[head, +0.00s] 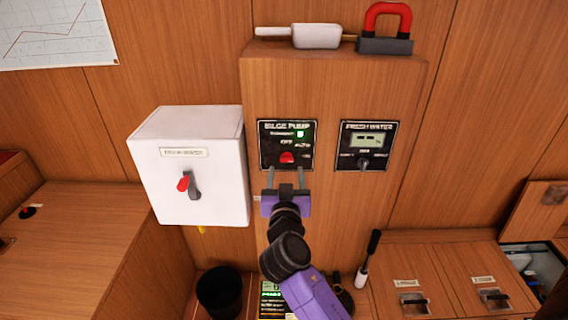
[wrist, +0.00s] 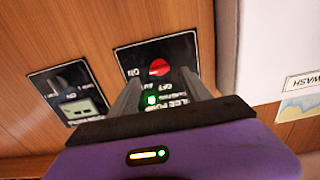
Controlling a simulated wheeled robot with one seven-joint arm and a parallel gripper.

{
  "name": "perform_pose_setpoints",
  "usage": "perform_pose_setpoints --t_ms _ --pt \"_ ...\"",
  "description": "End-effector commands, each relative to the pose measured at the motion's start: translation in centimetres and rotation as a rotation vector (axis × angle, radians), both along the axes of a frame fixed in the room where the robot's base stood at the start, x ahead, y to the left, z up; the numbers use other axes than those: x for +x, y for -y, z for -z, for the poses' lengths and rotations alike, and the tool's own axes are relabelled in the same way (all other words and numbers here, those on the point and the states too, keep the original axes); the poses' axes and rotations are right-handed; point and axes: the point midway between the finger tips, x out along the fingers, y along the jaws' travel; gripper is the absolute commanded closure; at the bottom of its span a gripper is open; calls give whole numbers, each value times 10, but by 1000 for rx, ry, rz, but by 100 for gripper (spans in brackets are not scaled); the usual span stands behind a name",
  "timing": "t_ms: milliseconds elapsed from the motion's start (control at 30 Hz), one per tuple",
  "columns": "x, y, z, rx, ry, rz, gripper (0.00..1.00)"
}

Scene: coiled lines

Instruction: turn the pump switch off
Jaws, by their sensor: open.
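The bilge pump panel (head: 287,145) is a black plate on the wooden column, with a lit green lamp and a red switch knob (head: 287,158) low on it. In the wrist view the panel appears turned over, with the red knob (wrist: 159,68) and the green lamp (wrist: 152,100) both showing. My gripper (head: 286,172) is just below the panel, its two grey fingers apart and pointing up toward the knob. In the wrist view my gripper (wrist: 158,85) has the knob between and beyond its fingertips. I cannot tell whether a finger touches it.
The fresh water panel (head: 366,146) sits to the right. A white box (head: 190,165) with a red-tipped lever projects at the left. A black bucket (head: 219,291) and a black-handled tool (head: 368,258) stand below. A red padlock-like object (head: 385,30) lies on top of the column.

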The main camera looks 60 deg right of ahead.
Motion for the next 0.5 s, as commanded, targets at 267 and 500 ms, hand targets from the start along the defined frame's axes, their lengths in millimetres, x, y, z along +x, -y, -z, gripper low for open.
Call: perform_pose_setpoints --t_ms 267,500 --pt "19 32 -2 -1 -1 0 44" --pt "23 39 0 0 -1 -1 44"
